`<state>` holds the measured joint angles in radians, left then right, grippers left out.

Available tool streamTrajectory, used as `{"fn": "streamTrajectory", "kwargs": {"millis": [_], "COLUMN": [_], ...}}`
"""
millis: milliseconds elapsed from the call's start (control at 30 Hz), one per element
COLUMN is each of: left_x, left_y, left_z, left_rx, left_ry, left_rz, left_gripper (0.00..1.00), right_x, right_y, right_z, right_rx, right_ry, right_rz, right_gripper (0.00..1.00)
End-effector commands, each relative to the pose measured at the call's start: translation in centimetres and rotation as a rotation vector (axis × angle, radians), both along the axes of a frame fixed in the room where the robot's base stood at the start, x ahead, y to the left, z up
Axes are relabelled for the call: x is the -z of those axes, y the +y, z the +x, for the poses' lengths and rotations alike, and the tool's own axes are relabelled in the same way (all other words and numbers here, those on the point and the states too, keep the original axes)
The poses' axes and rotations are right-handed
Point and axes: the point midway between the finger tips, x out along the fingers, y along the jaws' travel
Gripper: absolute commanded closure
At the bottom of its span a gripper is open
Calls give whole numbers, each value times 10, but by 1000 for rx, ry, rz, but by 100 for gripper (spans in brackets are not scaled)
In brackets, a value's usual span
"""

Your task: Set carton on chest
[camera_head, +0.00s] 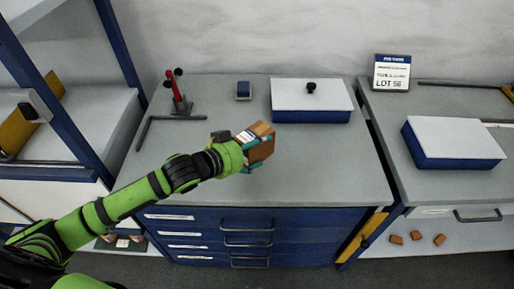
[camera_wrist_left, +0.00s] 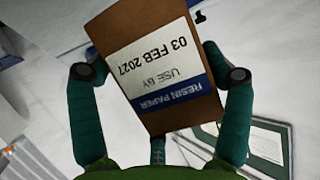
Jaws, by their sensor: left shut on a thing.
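My left gripper (camera_head: 252,150) is shut on a brown carton (camera_head: 263,140) and holds it over the grey worktop. In the left wrist view the carton (camera_wrist_left: 165,62) sits between the teal fingers of the gripper (camera_wrist_left: 160,90). Its white and blue label reads upside down: "RESIN PAPER, USE BY 03 FEB 2027". A blue chest with a white lid and a black knob (camera_head: 310,115) stands at the back of the worktop, behind and right of the carton and apart from it. My right gripper is not in view.
The worktop (camera_head: 320,170) is clear in front of the chest. A small blue item (camera_head: 243,91) and a red-handled metal tool (camera_head: 178,95) lie at the back left. A second blue box with a white top (camera_head: 454,143) stands on the right bench. Shelving (camera_head: 105,50) rises at the left.

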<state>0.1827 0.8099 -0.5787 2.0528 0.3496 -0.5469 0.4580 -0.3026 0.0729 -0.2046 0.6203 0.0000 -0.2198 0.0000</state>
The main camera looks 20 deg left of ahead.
Motion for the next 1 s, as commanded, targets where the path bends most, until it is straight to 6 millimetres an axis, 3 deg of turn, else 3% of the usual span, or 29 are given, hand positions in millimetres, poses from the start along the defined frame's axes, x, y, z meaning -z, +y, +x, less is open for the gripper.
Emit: {"fn": "streamTrajectory", "kwargs": {"millis": [100,300,600,1000], "left_x": [9,19,56,63], "left_y": [5,9,9,9], "left_z": [20,33,33,33], "left_rx": [-1,0,1,1], "left_ry": [-5,-4,-3,-4], "left_rz": [-1,-2,-3,-3], "left_gripper": [68,68,68,68], "right_x": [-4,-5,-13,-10], "right_y": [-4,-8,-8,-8], "right_z": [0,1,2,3], "right_rx": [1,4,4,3], "right_ry": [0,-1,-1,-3], "right_rz": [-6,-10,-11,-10], "right_gripper": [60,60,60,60]}}
